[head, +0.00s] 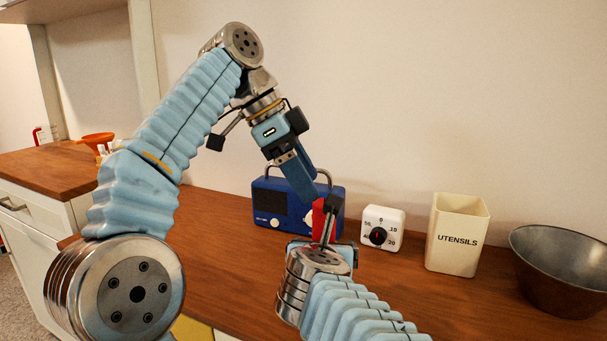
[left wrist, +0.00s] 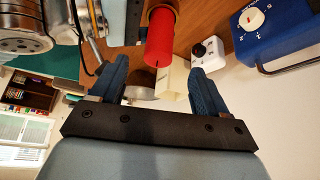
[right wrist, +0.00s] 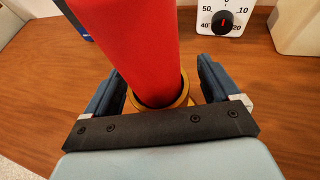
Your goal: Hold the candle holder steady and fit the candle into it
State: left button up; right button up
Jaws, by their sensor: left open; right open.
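The red candle (head: 318,218) shows in the head view beside the blue radio, partly hidden by my arms. In the right wrist view the candle (right wrist: 135,45) stands with its lower end inside the ring of the brass candle holder (right wrist: 183,97); how deep it sits is hidden. My right gripper (right wrist: 160,70) is open, with one finger on each side of the holder. My left gripper (head: 311,200) is open above the candle. In the left wrist view the candle's wick end (left wrist: 160,50) lies between its fingers, with gaps on both sides.
A blue radio (head: 270,208) stands behind the candle. A white timer (head: 382,229), a cream utensils canister (head: 457,235) and a metal bowl (head: 562,270) stand to the right on the wooden counter (head: 440,300). An orange funnel (head: 97,138) is at the far left.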

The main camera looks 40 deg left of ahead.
jog(key=v, duration=1.1)
jog(key=shift+s+d, duration=0.1)
